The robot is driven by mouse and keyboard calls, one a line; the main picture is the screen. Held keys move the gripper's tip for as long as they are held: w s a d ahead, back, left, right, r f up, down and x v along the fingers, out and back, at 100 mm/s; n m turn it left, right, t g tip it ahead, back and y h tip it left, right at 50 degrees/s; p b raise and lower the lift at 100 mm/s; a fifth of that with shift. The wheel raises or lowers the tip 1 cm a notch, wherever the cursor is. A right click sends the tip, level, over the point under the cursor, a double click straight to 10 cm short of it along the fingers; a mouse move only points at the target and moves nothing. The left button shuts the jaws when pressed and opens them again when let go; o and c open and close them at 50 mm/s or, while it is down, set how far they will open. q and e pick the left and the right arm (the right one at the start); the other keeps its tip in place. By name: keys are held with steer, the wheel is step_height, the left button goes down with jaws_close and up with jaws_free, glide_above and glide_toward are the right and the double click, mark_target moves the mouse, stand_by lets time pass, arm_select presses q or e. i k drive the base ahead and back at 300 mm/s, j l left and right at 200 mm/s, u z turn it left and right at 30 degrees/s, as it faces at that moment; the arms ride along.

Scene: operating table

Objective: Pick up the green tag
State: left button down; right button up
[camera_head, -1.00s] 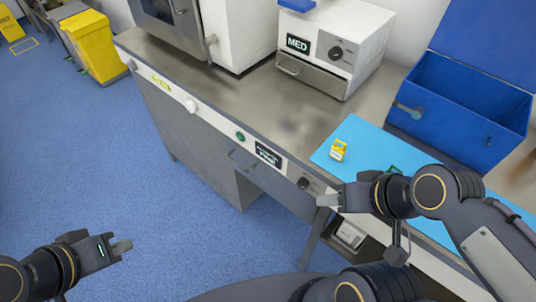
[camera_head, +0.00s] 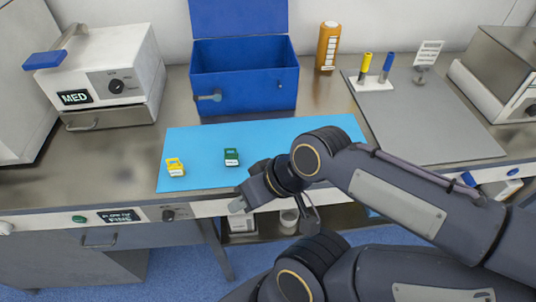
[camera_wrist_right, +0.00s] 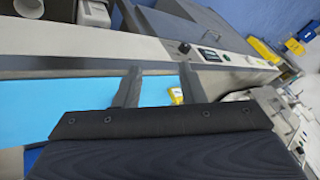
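The green tag (camera_head: 231,158) lies on the blue mat (camera_head: 200,140), left of the mat's middle, in the head view. My right gripper (camera_head: 238,205) is at the counter's front edge, below and slightly right of the green tag in the picture, apart from it. In the right wrist view its two fingers (camera_wrist_right: 160,78) stand apart with nothing between them. I cannot make out the green tag in the right wrist view. My left gripper is not in view.
A yellow tag (camera_head: 175,167) lies left of the green one; it also shows in the wrist view (camera_wrist_right: 176,95). Behind the mat stands an open blue box (camera_head: 245,92). A MED unit (camera_head: 110,80) is at the left, an orange bottle (camera_head: 328,46) and grey tray (camera_head: 435,120) at the right.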

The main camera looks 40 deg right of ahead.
mark_target(230, 159)
steer(key=z, duration=1.2)
steer(key=k+j+u, duration=0.2)
steer(key=j, duration=0.3)
steer(key=j+u, duration=0.25)
steer(key=j, duration=0.25)
steer(key=l+u, duration=0.2)
steer(key=u, duration=0.25)
steer(key=l+u, duration=0.2)
steer(key=u, duration=0.25)
steer(key=k+l+u, duration=0.1)
steer(key=u, duration=0.3)
steer(key=k+l+u, duration=0.1)
steer(key=l, duration=0.3)
steer(key=k+l+u, duration=0.1)
steer(key=k+l, duration=0.15)
steer(key=l, duration=0.15)
steer(key=k+l+u, duration=0.15)
steer(key=l, duration=0.2)
steer(key=k+l+u, duration=0.1)
steer(key=k+l, duration=0.2)
